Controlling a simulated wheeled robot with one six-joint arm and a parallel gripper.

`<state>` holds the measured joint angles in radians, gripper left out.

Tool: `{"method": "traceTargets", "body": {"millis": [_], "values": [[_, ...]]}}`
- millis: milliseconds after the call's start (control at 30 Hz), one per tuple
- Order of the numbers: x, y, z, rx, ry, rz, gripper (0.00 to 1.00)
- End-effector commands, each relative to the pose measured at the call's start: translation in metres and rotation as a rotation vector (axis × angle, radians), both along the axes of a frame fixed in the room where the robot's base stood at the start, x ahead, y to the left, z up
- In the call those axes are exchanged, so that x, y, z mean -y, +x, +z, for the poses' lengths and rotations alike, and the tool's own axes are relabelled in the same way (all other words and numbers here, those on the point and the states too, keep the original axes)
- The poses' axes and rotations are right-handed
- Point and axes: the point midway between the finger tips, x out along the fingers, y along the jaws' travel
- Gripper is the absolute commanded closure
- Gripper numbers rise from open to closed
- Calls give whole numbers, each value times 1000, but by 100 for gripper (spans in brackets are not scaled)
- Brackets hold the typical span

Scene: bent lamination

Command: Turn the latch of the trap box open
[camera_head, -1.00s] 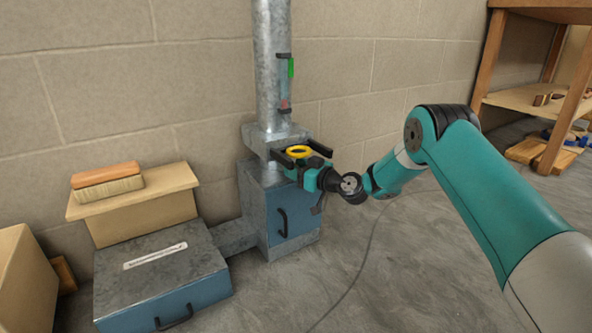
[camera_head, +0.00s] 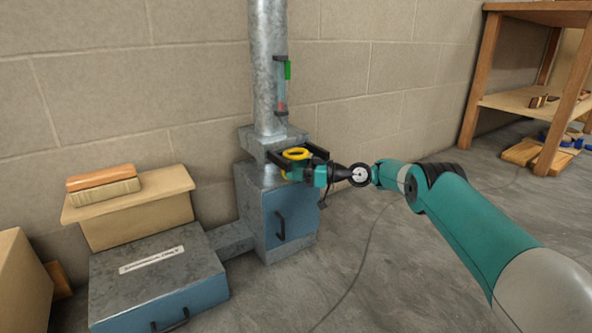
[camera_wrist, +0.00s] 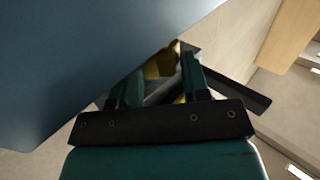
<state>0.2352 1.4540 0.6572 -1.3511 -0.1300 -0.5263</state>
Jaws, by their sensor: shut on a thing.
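The trap box (camera_head: 255,215) is a grey metal box at the foot of the pipe, with a blue door (camera_head: 288,212) and a black handle. The door looks shut. My gripper (camera_head: 297,160) is at the box's upper front, just above the door. A yellow ring (camera_head: 296,153) shows between its dark jaws. In the wrist view, my gripper (camera_wrist: 160,85) has its two teal fingers on either side of a yellowish part (camera_wrist: 160,63), seemingly the latch, and is shut on it. My gripper hides most of the latch, so its angle cannot be told.
A blue panel (camera_wrist: 90,60) fills the upper left of the wrist view, close to the fingers. A low metal box (camera_head: 155,270) joins the trap box at left, with a brush (camera_head: 102,184) on a cardboard box behind. A wooden shelf (camera_head: 540,100) stands right. Floor in front is clear.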

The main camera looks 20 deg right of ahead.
Motion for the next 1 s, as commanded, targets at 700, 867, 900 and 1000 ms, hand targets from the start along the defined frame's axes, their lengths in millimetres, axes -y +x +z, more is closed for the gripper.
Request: {"method": "traceTargets", "body": {"millis": [700,867,900,1000], "values": [[-1,1,0,0,-1,15,39],[0,1,0,0,-1,15,32],[1,1,0,0,-1,15,32],[1,1,0,0,0,15,32]]}}
